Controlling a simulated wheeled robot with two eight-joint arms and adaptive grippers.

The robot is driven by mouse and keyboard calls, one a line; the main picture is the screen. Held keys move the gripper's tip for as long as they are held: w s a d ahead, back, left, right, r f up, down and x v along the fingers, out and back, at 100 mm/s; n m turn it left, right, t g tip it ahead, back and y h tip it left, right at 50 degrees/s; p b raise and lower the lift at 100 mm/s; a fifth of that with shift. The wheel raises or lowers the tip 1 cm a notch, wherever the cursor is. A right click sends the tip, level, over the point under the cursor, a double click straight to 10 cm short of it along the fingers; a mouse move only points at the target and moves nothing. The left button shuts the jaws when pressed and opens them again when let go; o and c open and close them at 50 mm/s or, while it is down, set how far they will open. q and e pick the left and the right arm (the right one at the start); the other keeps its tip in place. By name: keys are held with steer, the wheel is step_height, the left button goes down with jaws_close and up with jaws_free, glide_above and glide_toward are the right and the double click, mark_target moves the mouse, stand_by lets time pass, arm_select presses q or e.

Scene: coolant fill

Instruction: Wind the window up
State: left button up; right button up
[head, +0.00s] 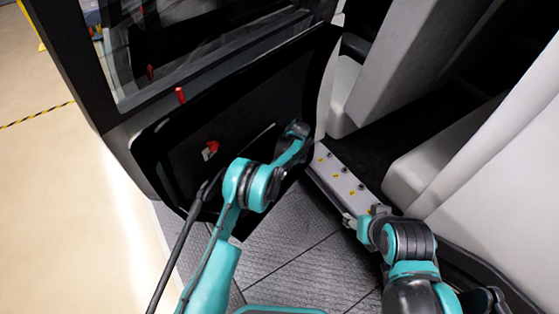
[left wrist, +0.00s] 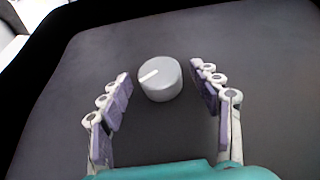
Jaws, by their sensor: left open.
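The dark door panel (head: 240,135) fills the upper left of the head view, with the door's window (head: 205,45) above it. How far up the glass is, I cannot tell. In the left wrist view a round grey knob (left wrist: 163,82) with a white mark line stands on the dark panel. My left gripper (left wrist: 161,74) is open, a finger on each side of the knob, with visible gaps. The head view shows my left wrist against the door's right part, but the knob and fingers are hidden there. My right gripper (head: 350,219) is low beside the grey strip; its fingers are too small to read.
A red pin (head: 181,95) stands on the door's sill and a red handle (head: 210,150) is on the panel. A light grey strip with yellow marks (head: 338,175) lies by the seats (head: 450,160). The ribbed floor (head: 300,255) between my arms is clear.

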arm_select(q)
steer(key=shift+w+a+f, duration=0.1)
steer(key=shift+a+f, duration=0.05)
steer(key=shift+f, duration=0.25)
steer(key=c, duration=1.2)
steer(key=shift+o, duration=0.2)
